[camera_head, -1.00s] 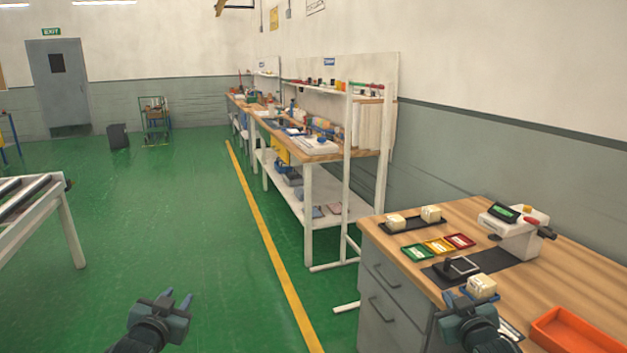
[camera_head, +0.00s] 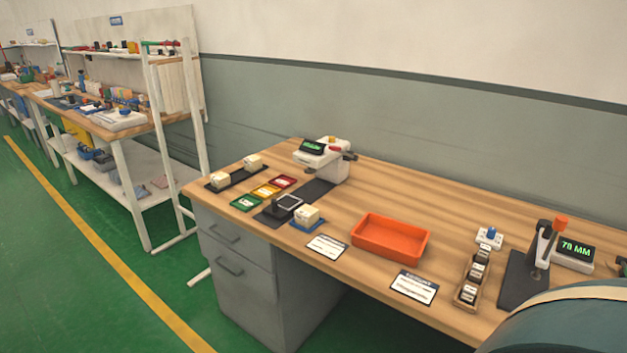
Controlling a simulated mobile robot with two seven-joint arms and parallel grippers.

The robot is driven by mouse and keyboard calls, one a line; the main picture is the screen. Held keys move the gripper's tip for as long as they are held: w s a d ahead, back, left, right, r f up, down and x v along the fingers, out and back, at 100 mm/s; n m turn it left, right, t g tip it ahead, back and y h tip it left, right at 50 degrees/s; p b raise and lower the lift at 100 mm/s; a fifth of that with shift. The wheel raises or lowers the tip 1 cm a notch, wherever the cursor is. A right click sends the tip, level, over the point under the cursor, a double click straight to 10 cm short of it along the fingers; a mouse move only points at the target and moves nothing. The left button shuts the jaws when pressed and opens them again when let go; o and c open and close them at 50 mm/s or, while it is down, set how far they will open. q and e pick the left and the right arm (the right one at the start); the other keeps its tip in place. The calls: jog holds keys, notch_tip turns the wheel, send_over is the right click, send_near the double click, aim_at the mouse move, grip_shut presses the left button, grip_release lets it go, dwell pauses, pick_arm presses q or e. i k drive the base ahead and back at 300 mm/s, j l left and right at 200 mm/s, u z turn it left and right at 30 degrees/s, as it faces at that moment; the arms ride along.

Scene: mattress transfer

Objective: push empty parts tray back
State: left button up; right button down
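The empty orange parts tray (camera_head: 388,236) sits on the wooden workbench (camera_head: 340,200), near the middle of its length. Its inside is bare. A white label card (camera_head: 327,247) lies to its left and another card (camera_head: 414,287) lies in front of it, toward the bench's front edge. Bare wood shows behind the tray. Neither of my grippers is in view.
Left of the tray are a white device with a display (camera_head: 325,160), colored small trays (camera_head: 265,190) and a cream block (camera_head: 306,214). Right of it are a wooden rack (camera_head: 472,280) and a lever press (camera_head: 535,255). A close rounded teal shape hides the lower right corner.

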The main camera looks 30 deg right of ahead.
aim_at(405, 243)
jog(key=z, duration=1.6)
